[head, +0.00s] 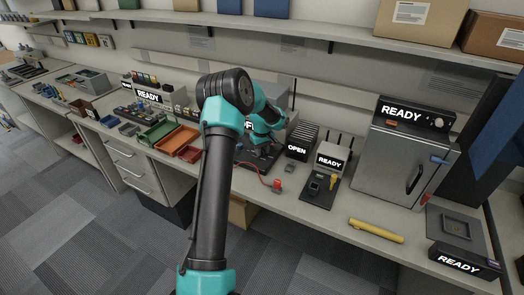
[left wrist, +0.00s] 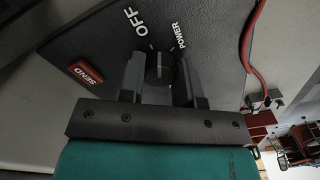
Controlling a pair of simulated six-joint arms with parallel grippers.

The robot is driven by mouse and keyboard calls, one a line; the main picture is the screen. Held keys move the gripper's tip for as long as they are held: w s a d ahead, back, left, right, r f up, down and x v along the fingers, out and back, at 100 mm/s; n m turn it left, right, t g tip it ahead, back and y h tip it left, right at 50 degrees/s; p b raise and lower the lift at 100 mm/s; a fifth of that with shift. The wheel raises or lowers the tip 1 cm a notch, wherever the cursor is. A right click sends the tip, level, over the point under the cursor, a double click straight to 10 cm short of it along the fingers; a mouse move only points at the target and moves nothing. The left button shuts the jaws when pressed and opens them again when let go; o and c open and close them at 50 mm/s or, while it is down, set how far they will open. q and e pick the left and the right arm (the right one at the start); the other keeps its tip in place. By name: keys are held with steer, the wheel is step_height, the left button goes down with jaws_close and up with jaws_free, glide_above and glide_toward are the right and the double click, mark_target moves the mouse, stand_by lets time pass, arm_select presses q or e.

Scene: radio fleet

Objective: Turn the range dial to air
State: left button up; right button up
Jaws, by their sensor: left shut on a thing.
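A small dark round dial (left wrist: 159,68) with a pale pointer line sits on a dark panel (left wrist: 210,25) in the left wrist view. The pointer line runs toward the top of the picture, near two short tick marks. White lettering beside it reads "OFF" and "POWER"; I see no "air" label. My left gripper (left wrist: 160,82) has one finger on each side of the dial and is shut on it. In the head view my left gripper (head: 259,146) is low over the dark device (head: 248,159), and my arm hides much of it. My right gripper is not in view.
A red "SEND" button (left wrist: 86,72) is beside the dial, and a red cable (left wrist: 252,40) runs past the panel. On the bench, an "OPEN" rack (head: 299,143), a "READY" box (head: 332,157) and a yellow bar (head: 376,230) lie to the right. Trays (head: 158,136) are to the left.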

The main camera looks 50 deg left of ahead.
arm_select(q)
steer(key=m, duration=1.5)
steer(key=shift+a, duration=0.1)
steer(key=m, duration=0.8)
steer(key=shift+m, duration=0.3)
steer(key=m, duration=0.3)
steer(key=shift+a+m, duration=0.1)
steer(key=shift+m, duration=0.3)
steer(key=m, duration=0.4)
